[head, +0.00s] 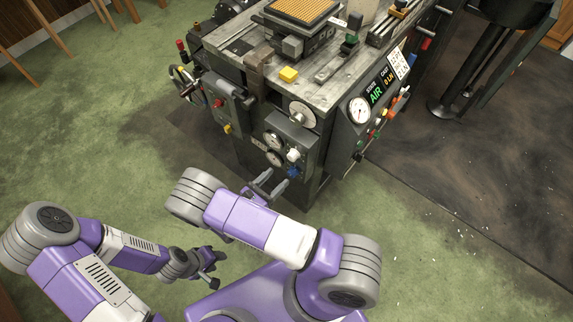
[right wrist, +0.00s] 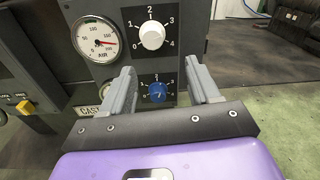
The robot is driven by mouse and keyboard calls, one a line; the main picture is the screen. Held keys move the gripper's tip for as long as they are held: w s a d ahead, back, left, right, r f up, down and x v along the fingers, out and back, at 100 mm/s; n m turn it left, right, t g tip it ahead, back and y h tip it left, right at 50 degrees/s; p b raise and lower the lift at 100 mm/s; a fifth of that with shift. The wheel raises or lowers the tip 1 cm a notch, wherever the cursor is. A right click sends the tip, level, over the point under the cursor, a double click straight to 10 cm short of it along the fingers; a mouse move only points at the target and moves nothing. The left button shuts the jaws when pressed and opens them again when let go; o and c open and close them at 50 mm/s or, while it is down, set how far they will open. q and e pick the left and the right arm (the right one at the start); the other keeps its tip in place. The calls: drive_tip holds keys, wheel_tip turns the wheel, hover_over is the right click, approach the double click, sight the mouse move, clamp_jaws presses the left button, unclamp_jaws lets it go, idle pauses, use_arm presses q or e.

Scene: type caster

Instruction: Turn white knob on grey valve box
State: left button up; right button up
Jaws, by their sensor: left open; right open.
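The white knob (right wrist: 151,36) sits on the front of the grey valve box (right wrist: 190,22), ringed by the numbers 0 to 4. It also shows in the head view (head: 293,155) on the lower front of the machine. My right gripper (right wrist: 160,68) is open and empty. In the right wrist view its fingertips are below the white knob, either side of the blue knob; contact is not visible. In the head view the right gripper (head: 267,183) is just in front of the box. My left gripper (head: 212,269) is open, low and away from the box.
A blue knob (right wrist: 156,92) is directly below the white knob. An AIR gauge (right wrist: 94,40) is to its left. The machine's top (head: 323,92) overhangs above. Open green floor (head: 440,265) lies to the right.

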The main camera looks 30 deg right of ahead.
sight(290, 159)
drive_tip(key=shift+t, duration=0.3)
drive_tip(key=x, duration=0.2)
drive_tip(key=b+x, duration=0.1)
drive_tip(key=x, duration=0.4)
drive_tip(key=shift+w+r+b, duration=0.3)
drive_tip(key=shift+w+r, duration=0.05)
drive_tip(key=shift+w, duration=0.1)
drive_tip(key=c, duration=1)
drive_tip(key=shift+n, duration=0.3)
drive_tip(key=shift+c, duration=0.2)
